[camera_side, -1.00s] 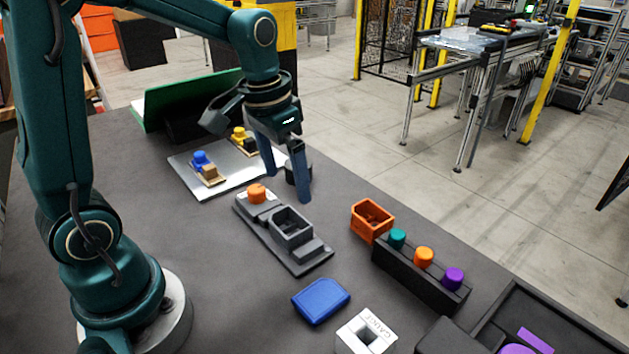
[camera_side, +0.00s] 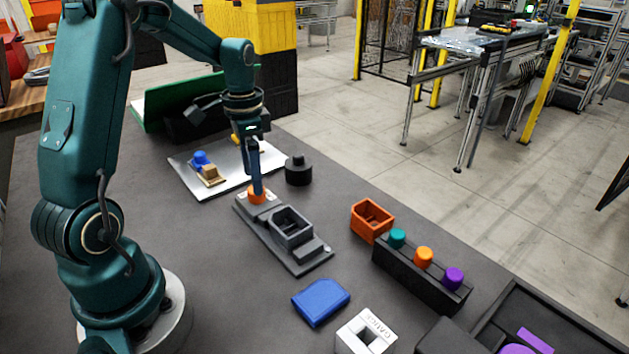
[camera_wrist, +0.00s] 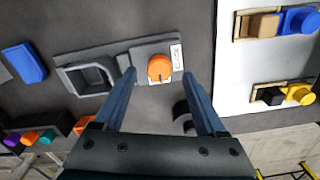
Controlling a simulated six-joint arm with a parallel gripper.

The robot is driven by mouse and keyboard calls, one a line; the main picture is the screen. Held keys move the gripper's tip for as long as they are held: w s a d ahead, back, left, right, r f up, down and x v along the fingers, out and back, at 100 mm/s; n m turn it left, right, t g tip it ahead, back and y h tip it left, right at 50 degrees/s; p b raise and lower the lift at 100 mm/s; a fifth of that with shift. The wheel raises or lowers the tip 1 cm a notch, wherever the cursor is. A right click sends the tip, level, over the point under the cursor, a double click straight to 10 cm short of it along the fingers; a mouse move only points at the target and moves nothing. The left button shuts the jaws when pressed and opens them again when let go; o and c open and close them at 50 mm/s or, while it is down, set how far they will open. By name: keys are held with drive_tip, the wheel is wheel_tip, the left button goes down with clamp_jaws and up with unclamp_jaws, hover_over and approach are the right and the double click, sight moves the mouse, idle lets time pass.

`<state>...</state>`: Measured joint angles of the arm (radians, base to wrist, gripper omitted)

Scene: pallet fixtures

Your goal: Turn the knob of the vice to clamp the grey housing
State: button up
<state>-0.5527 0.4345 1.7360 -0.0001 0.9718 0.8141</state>
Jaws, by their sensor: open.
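The vice (camera_side: 265,232) is a dark grey base on the table, with an orange knob (camera_side: 257,195) at its far left end. The grey housing (camera_side: 292,227) is an open box sitting in the vice beside the sliding block. My gripper (camera_side: 257,188) points down right at the knob in the side view. In the wrist view the orange knob (camera_wrist: 159,68) shows between and beyond my two open fingers (camera_wrist: 160,77), and the housing (camera_wrist: 88,77) lies left of them. I cannot tell whether a finger touches the knob.
A silver plate (camera_side: 205,182) with blue and yellow clamps lies behind. A black round piece (camera_side: 298,171) stands right of my gripper. An orange box (camera_side: 371,221), a black rack (camera_side: 420,275) with coloured caps, a blue block (camera_side: 320,301) and a white gauge (camera_side: 366,333) stand to the right and front.

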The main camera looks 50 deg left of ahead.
drive_tip(key=shift+f, duration=1.65)
drive_tip(key=shift+c, duration=0.2)
clamp_jaws()
